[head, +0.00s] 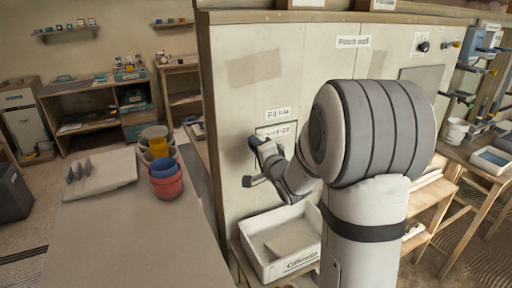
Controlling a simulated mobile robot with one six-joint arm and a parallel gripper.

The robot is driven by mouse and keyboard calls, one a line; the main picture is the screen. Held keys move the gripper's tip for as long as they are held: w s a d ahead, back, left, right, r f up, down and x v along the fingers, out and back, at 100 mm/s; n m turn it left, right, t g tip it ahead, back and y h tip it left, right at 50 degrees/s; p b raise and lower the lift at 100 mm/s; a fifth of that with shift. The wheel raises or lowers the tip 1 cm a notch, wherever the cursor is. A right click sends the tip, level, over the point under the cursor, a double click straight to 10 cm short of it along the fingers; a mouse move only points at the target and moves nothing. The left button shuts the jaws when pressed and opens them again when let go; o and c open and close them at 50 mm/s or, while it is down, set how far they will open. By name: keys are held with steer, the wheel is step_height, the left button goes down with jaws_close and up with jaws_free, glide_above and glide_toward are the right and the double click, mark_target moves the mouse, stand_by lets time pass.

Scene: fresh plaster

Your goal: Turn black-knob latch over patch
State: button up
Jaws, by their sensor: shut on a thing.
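My gripper (255,162) is at the pale wall board (235,105), left of my large arm link. Its jaws are at the lower left of a small outlined rectangular patch (275,129), under a label starting "Fil" (278,113). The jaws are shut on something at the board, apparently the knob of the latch. The fingers hide most of it, and the latch's angle cannot be told. My wrist covers the board just right of the jaws.
A white tray (262,272) stands below the gripper. A table (120,235) with stacked coloured buckets (167,187) is at left. A black knob (423,46) sits on the board at upper right, beyond my arm. Shelving with tools (487,60) is at far right.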

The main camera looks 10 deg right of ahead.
steer(key=o, duration=1)
steer(key=s, duration=0.2)
steer(key=s+d, duration=0.1)
steer(key=s, duration=0.2)
steer(key=s+b, duration=0.1)
steer(key=s, duration=0.1)
steer(key=shift+s+d, duration=0.3)
